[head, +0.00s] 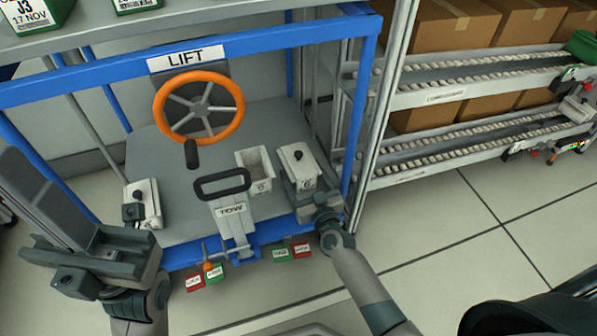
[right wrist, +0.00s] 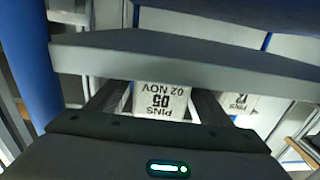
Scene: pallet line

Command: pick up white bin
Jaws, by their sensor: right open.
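A white bin (head: 255,165) with an open top stands on the grey deck of the lift cart. A second white bin (head: 300,178) with dark contents or a dark knob stands to its right. My right gripper (head: 318,203) is open at the near side of this right bin. In the right wrist view, a white bin labelled PINS 05 (right wrist: 161,99) shows between the open fingers, with no clear grip on it. Another labelled white bin (right wrist: 239,103) is to its right. My left gripper (head: 62,225) is at the lower left, away from these bins; its opening is unclear.
The blue-framed lift cart has an orange wheel (head: 198,105) and a black TOW handle (head: 222,184). A white box (head: 142,203) stands at the deck's left. A roller rack (head: 470,80) holds brown cartons at right. The floor (head: 460,230) before it is clear.

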